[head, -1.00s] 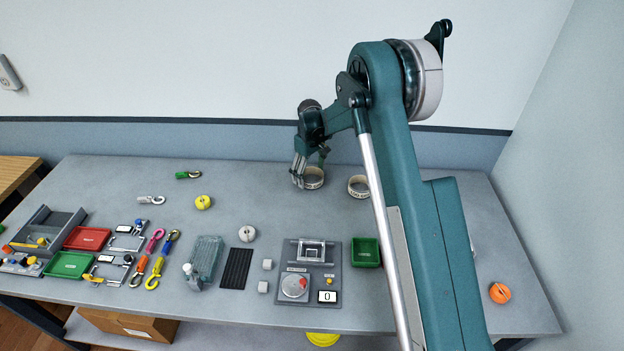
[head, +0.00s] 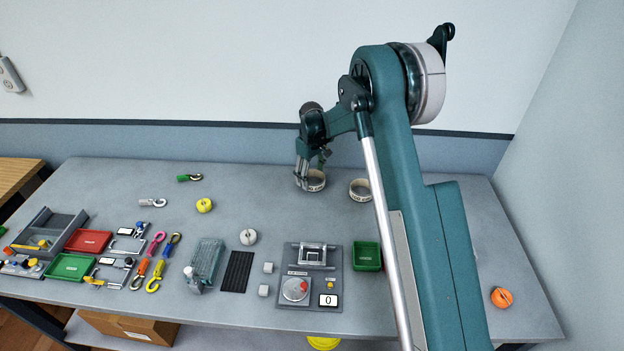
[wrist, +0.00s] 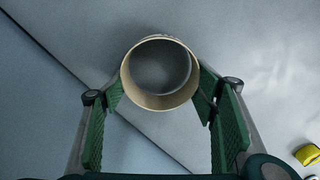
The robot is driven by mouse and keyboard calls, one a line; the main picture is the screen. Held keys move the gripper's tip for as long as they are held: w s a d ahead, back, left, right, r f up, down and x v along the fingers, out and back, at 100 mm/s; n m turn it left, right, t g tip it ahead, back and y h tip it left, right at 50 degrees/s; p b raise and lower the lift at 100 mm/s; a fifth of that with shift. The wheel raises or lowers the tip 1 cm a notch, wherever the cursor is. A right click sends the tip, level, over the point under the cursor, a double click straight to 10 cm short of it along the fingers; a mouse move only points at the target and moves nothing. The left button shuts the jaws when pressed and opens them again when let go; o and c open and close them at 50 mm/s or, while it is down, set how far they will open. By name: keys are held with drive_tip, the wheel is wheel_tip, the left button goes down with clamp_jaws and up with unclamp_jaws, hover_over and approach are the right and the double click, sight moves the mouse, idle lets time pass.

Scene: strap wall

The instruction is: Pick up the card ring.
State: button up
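A cream card ring (head: 317,187) with dark print on its side stands on the far part of the table, below my gripper (head: 312,176). In the wrist view the ring (wrist: 160,106) is seen from above as a round, hollow band. My gripper (wrist: 160,95) has its green-padded fingers spread, one on each side of the ring. The fingertips are very close to its outer wall; I cannot tell if they touch it. The head view hides part of the ring behind a finger.
A second, similar cream ring (head: 360,196) stands just right, beside my arm. A device with a dial (head: 295,289) and a green tray (head: 366,256) stand nearer the front.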

wheel_tip(320, 180, up, 10)
drive_tip(key=shift+f, duration=0.15)
idle(0.4)
idle(0.8)
drive_tip(key=s+d+m, duration=0.2)
drive_tip(key=d+m, duration=0.1)
drive_tip(key=d, duration=2.7)
drive_tip(key=s+d+m+b, duration=0.1)
drive_tip(key=d+m, duration=0.3)
drive_tip(key=d, duration=2.6)
drive_tip(key=shift+s+d, duration=0.3)
drive_tip(key=shift+s, duration=0.1)
drive_tip(key=shift+f, duration=3)
drive_tip(key=shift+f, duration=0.1)
